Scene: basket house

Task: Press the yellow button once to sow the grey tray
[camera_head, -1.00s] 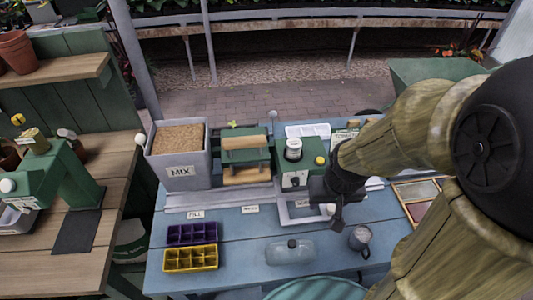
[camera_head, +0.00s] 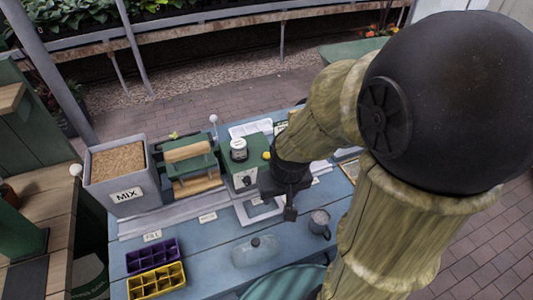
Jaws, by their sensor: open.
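The yellow button (camera_head: 266,155) sits on the right side of the top of a green and white machine (camera_head: 241,171) with a jar on it. My gripper (camera_head: 290,212), black and pointing down, is just right of and in front of the button, apart from it in the picture. Its fingers are small and partly hidden by my wrist. A pale grey frame or tray (camera_head: 243,213) lies at the machine's foot, partly hidden by my gripper; I cannot tell which. A purple tray (camera_head: 152,255) and a yellow tray (camera_head: 157,281) stand at the front left.
A grey MIX bin (camera_head: 124,178) and a green press with a wooden roller (camera_head: 188,168) stand left of the machine. A clear cloche (camera_head: 255,251) and a grey mug (camera_head: 319,223) are in front. A white tray (camera_head: 250,129) lies behind.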

